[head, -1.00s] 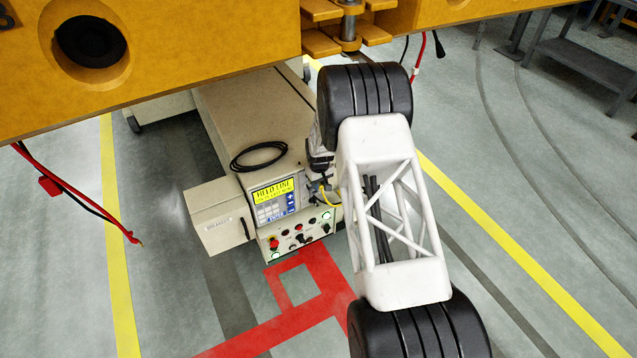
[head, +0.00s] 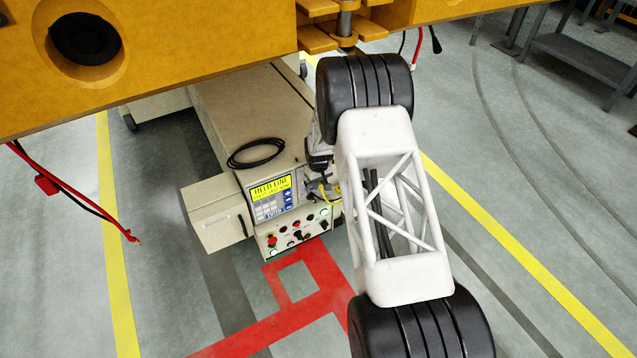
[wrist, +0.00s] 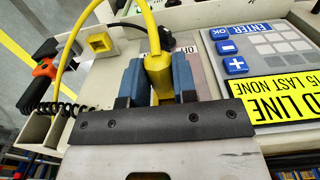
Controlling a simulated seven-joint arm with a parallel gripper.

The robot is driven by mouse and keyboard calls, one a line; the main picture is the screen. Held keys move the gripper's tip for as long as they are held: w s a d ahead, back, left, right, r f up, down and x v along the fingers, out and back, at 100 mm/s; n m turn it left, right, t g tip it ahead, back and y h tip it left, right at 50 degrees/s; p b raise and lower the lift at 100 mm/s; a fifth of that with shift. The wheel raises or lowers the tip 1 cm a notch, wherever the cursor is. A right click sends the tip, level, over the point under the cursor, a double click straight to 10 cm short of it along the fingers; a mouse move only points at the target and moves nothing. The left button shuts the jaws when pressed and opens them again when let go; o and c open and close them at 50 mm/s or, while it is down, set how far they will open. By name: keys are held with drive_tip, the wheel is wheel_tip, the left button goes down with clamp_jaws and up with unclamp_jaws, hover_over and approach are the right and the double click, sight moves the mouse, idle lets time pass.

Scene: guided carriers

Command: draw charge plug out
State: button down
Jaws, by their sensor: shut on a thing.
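The yellow charge plug (wrist: 158,72) stands between the two blue fingers of my gripper (wrist: 157,84) in the wrist view. The gripper is shut on it. A yellow cable (wrist: 144,12) runs from the plug and arcs to the left. The plug's lower end is hidden behind the gripper, so I cannot tell whether it sits in its socket. In the head view my gripper (head: 318,178) is small and partly hidden by my arm, at the right of the carrier's control panel (head: 268,196). Some yellow cable (head: 329,190) shows beside it.
A yellow square fitting (wrist: 102,42) sits left of the plug. An orange and black handle (wrist: 44,68) with a coiled black cord is farther left. The keypad (wrist: 270,50) lies close on the right. A large yellow body (head: 190,50) overhangs the carrier (head: 245,100).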

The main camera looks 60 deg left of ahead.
drive_tip(key=shift+d, duration=1.9)
drive_tip(key=shift+f, duration=0.1)
